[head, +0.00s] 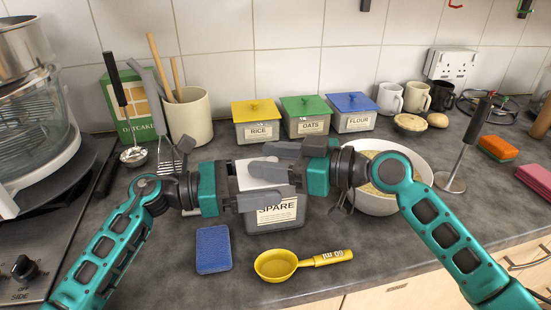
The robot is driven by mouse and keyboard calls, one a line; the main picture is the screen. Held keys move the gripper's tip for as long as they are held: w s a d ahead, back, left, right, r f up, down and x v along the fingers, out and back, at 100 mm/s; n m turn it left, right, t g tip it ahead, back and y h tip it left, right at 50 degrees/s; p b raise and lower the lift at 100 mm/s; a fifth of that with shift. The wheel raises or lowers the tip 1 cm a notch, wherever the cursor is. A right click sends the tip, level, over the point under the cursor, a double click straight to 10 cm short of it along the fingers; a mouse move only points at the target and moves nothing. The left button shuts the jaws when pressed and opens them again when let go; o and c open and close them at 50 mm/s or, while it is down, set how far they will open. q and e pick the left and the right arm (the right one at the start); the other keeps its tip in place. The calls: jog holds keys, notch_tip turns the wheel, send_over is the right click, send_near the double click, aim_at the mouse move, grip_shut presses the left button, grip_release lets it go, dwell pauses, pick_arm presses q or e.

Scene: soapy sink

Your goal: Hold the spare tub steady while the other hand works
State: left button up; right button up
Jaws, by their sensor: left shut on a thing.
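The grey spare tub (274,226), with a white SPARE label on its front, stands upright on the counter in the middle. My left gripper (240,192) reaches in from the left and is shut on the tub at its upper left side. My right gripper (284,165) comes in from the right, over the tub's top right. Its fingers overlap the tub and the other gripper, so its opening cannot be made out. The tub's rim and top are largely hidden behind both grippers.
A blue sponge (213,249) and a yellow measuring scoop (277,264) lie in front of the tub. A white bowl (375,205) stands close on the right, partly behind my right arm. Lidded rice (257,131), oats (306,127) and flour (352,122) tubs stand behind.

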aim_at(272, 159)
grip_shut()
jog(key=shift+r, duration=0.2)
dwell(0.9)
jog(key=shift+r, duration=1)
jog(key=shift+r, duration=2)
pick_arm(q)
jog(key=o, duration=1.3)
